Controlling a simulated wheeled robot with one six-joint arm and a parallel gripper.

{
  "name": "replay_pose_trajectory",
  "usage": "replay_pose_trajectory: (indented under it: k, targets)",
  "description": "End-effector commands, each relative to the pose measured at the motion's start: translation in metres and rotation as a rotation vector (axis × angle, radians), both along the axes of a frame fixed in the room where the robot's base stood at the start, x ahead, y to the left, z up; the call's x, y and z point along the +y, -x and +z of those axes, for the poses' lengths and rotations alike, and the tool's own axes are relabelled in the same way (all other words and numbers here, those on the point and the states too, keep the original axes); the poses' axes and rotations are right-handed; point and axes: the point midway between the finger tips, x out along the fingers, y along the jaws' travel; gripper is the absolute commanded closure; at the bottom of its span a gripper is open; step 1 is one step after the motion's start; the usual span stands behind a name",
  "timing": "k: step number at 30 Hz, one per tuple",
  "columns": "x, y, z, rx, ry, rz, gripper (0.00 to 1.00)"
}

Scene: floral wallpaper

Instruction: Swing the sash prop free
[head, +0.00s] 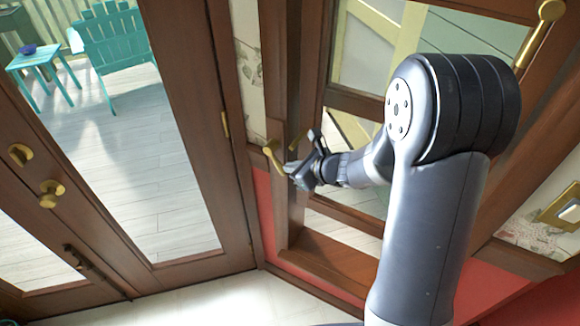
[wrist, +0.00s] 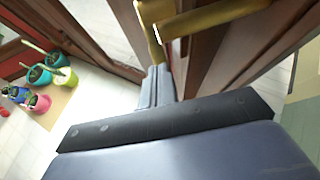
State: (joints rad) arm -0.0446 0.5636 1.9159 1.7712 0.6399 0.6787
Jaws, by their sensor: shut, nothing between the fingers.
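A brass prop (head: 272,158) sits on the brown wooden window frame, left of the sash, in the head view. In the wrist view a brass bar (wrist: 218,16) with a bend crosses the top, just beyond my fingertips. My gripper (head: 292,169) is at the lower end of this brass piece, its fingers shut with nothing held. The fingers also show in the wrist view (wrist: 158,84). I cannot tell whether they touch the brass. A second brass lever (head: 534,36) is at the upper right of the window. The wooden sash (head: 358,100) is partly hidden by my arm.
A glazed wooden door (head: 230,190) with brass knobs (head: 50,193) stands at the left. Outside are a teal chair (head: 112,42) and a small teal table (head: 38,62). A wooden sill (head: 335,262) lies below my gripper. Potted plants (wrist: 40,76) stand on the floor, at left in the wrist view.

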Motion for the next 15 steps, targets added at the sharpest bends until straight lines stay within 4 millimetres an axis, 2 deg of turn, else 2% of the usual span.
replay_pose_trajectory:
  k: [6, 15]
  targets:
    - [0.0075, -0.0072, -0.0072, 0.001, 0.000, -0.001, 1.00]
    - [0.0080, -0.0076, -0.0076, 0.000, 0.000, -0.001, 1.00]
